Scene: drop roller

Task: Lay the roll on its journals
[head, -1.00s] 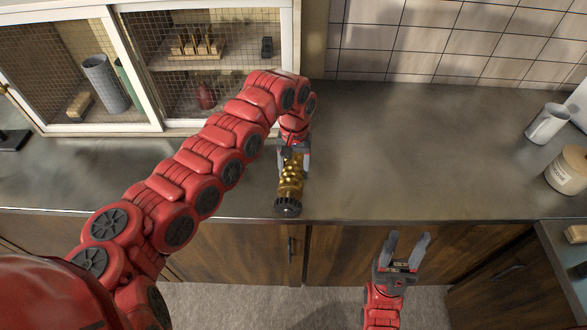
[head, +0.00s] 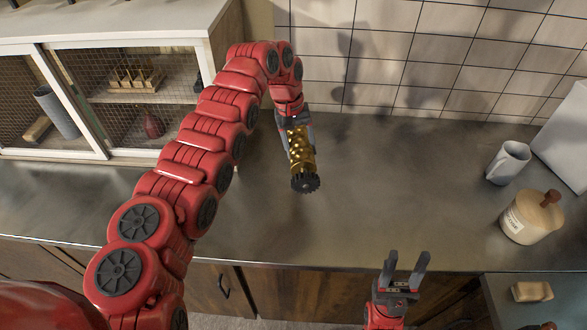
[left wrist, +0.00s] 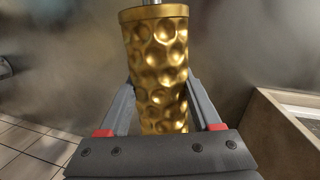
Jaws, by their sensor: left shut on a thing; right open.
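The roll is a gold, dimpled cylinder (head: 301,150) with a dark toothed gear on its near end. My left gripper (head: 297,140) is shut on the roll and holds it above the counter, with the gear end toward me. In the left wrist view the roll (left wrist: 160,70) sits between the two fingers, its dimples and a rim with a grey metal journal showing at the top. My right gripper (head: 405,268) is open and empty near the counter's front edge, fingers pointing away from me. I cannot make out any stand for the journals.
A cabinet with mesh doors (head: 150,92) stands at the back left, with a wooden rack (head: 137,78) and a red bottle (head: 153,124) inside. The counter's middle (head: 400,190) is clear.

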